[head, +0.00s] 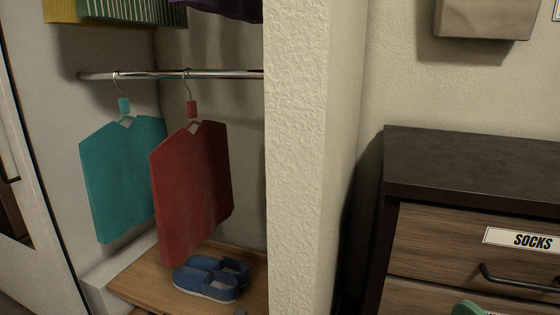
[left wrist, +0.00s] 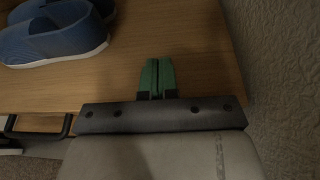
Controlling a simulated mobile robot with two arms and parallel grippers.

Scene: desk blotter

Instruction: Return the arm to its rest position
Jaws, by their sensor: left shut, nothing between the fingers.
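My left gripper (left wrist: 157,66) shows in the left wrist view with its green fingers together and nothing between them. It is over the wooden board, to the right of the blue shoes (left wrist: 55,35), and apart from them. In the head view the pair of blue shoes (head: 208,284) sits on the wooden board (head: 140,290) at the closet's bottom. A green rounded piece (head: 468,309) shows at the bottom edge in front of the dresser; it looks like part of my right gripper, and its fingers cannot be made out.
A teal garment (head: 122,180) and a red garment (head: 190,190) hang from a metal rod (head: 225,74). A wall end (head: 300,160) separates the closet from a dark dresser (head: 470,170) with a SOCKS drawer (head: 430,240). In the left wrist view, a rough wall (left wrist: 285,70) stands to the right.

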